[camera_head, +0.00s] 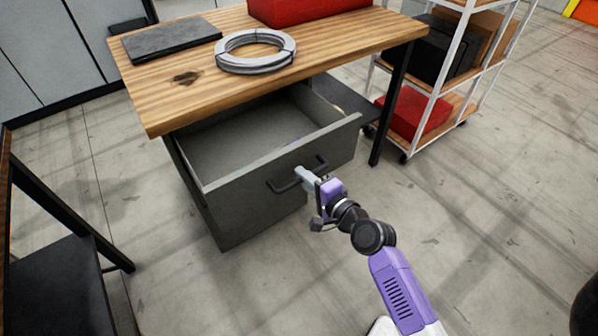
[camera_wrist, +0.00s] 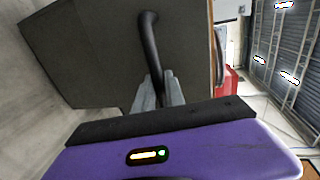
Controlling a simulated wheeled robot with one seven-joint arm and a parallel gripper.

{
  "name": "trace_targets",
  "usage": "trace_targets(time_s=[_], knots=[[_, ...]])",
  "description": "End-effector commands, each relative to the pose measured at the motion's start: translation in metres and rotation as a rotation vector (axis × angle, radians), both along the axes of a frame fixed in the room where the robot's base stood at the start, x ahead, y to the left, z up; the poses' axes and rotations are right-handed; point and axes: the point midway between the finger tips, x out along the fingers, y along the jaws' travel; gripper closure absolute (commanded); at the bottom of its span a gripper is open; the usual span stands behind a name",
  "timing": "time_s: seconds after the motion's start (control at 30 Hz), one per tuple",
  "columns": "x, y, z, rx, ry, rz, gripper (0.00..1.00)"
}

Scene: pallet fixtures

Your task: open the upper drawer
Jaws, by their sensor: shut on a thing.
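The upper drawer (camera_head: 262,165) is a grey drawer under the wooden workbench, and it stands pulled well out, with its inside showing. Its black bar handle (camera_head: 284,186) is on the front panel. My gripper (camera_head: 305,175) is at the right part of the handle and shut on it. In the wrist view, the fingers (camera_wrist: 158,92) close around the dark handle (camera_wrist: 149,45), with the grey drawer front (camera_wrist: 90,50) behind it. The fingertips are partly hidden by the handle. A small purplish thing shows faintly inside the drawer.
On the workbench (camera_head: 180,95) lie a coiled grey ring (camera_head: 256,62), a dark flat case (camera_head: 170,38) and a red box (camera_head: 300,8). A white shelf cart (camera_head: 436,92) stands at the right. A dark table (camera_head: 62,290) is at lower left. The floor in front is clear.

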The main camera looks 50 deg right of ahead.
Motion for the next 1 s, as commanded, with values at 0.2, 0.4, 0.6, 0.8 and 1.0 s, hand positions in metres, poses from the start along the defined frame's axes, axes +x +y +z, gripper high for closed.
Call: trace_targets(time_s=[0.2,0.4,0.6,0.8,1.0], knots=[[-0.002,0.000,-0.001,0.001,0.002,0.000,1.00],[-0.002,0.000,-0.001,0.001,0.002,0.000,0.82],[-0.002,0.000,-0.001,0.000,0.001,0.000,0.64],[-0.002,0.001,0.000,0.000,0.001,0.000,0.64],[-0.019,0.005,0.002,0.000,0.003,-0.001,0.64]])
